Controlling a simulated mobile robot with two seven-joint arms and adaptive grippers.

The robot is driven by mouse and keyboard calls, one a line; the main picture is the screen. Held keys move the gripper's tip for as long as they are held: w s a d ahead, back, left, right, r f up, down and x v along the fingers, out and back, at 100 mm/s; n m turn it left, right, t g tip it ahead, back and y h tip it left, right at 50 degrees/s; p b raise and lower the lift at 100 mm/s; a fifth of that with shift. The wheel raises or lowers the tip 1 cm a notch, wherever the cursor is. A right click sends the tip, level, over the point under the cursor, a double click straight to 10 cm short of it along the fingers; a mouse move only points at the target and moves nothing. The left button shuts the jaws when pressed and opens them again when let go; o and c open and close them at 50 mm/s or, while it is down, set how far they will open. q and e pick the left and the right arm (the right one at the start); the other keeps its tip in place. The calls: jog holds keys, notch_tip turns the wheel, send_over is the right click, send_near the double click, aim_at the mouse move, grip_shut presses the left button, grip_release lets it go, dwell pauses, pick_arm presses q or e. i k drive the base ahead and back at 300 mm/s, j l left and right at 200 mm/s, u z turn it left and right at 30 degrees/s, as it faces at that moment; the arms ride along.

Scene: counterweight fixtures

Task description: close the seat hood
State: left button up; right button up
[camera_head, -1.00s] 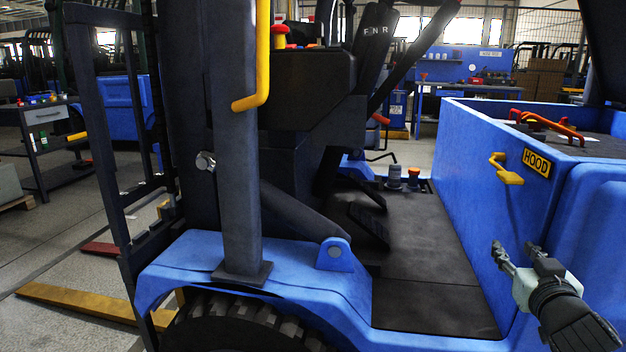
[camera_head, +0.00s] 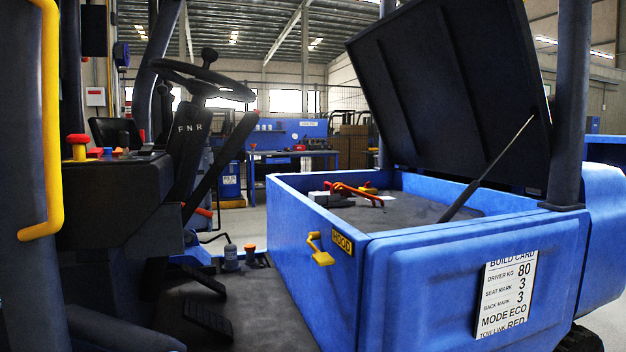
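The seat hood (camera_head: 455,88) is a large black panel. It stands raised and tilted back over the blue compartment (camera_head: 420,235) at the right of the forklift. A thin strut (camera_head: 487,168) runs from the compartment up to the hood's underside. A yellow latch handle (camera_head: 319,249) sits on the compartment's outer wall beside a yellow HOOD label (camera_head: 342,242). Neither of my grippers is in view.
A black upright post (camera_head: 569,100) stands at the compartment's right corner. The steering wheel (camera_head: 204,80) and a yellow grab bar (camera_head: 50,120) are at the left. A build card (camera_head: 506,295) is on the blue side panel.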

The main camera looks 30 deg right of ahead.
aim_at(446, 85)
jog(key=z, duration=0.85)
jog(key=i+l+z, duration=0.2)
jog(key=l+z, duration=0.3)
jog(key=l, duration=0.25)
jog(key=i+l+z, duration=0.45)
jog(key=l, duration=0.2)
jog(key=i+l+z, duration=0.3)
jog(key=l+z, duration=0.2)
jog(key=i+l+z, duration=0.55)
jog(key=i+z, duration=0.5)
jog(key=i, duration=1.7)
jog(key=i+u, duration=0.25)
jog(key=i, duration=0.25)
jog(key=i+u, duration=0.25)
jog(key=i, duration=0.3)
jog(key=i+l+u, duration=0.25)
jog(key=i, duration=0.25)
jog(key=i+j+u, duration=0.1)
jog(key=u, duration=0.3)
jog(key=i+u, duration=0.6)
jog(key=u, duration=0.15)
jog(key=i+l+u, duration=0.15)
jog(key=u, duration=0.2)
jog(key=i, duration=0.05)
